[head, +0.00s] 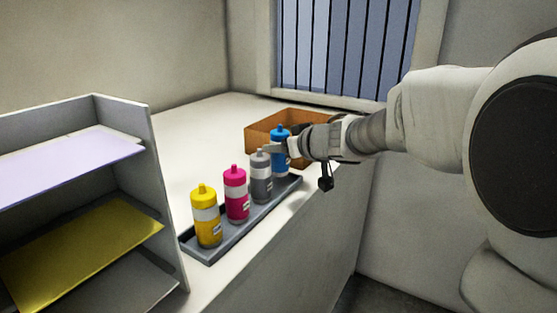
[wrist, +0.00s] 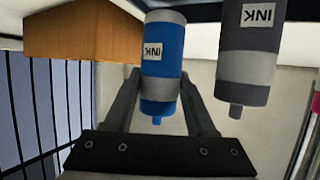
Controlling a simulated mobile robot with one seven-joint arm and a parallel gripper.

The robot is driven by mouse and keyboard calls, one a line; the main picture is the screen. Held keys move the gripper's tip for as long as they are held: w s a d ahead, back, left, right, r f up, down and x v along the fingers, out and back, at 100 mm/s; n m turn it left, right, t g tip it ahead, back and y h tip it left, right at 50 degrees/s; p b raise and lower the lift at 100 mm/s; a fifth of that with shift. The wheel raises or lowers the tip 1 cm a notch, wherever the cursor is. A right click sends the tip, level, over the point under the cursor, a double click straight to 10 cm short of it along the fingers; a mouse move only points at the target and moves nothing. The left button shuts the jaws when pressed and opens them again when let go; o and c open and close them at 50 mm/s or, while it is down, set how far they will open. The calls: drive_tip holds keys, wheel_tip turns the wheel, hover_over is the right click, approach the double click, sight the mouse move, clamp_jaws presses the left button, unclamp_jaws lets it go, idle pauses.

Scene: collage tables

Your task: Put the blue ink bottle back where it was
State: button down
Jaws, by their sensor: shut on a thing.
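The blue ink bottle (head: 280,135) is upright at the far right end of the grey tray (head: 228,240), beside the grey bottle. My gripper (head: 283,149) reaches in from the right and is shut on the blue bottle. In the wrist view, which looks upside down, the blue bottle (wrist: 163,50) sits between the two fingers (wrist: 158,100). The gripper hides part of the bottle in the head view. I cannot tell whether its base touches the tray.
The grey bottle (head: 261,182), magenta bottle (head: 236,180) and yellow bottle (head: 203,198) stand in a row in the tray. A brown box (head: 262,131) is behind the blue bottle. A paper shelf (head: 160,185) stands at left. The white counter (head: 185,140) behind the tray is clear.

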sight(280, 165)
drive_tip(key=shift+f+b, duration=0.65)
drive_tip(key=shift+f, duration=0.55)
drive_tip(key=shift+f, duration=0.2)
drive_tip(key=c, duration=0.5)
unclamp_jaws()
drive_tip(key=shift+r, duration=0.1)
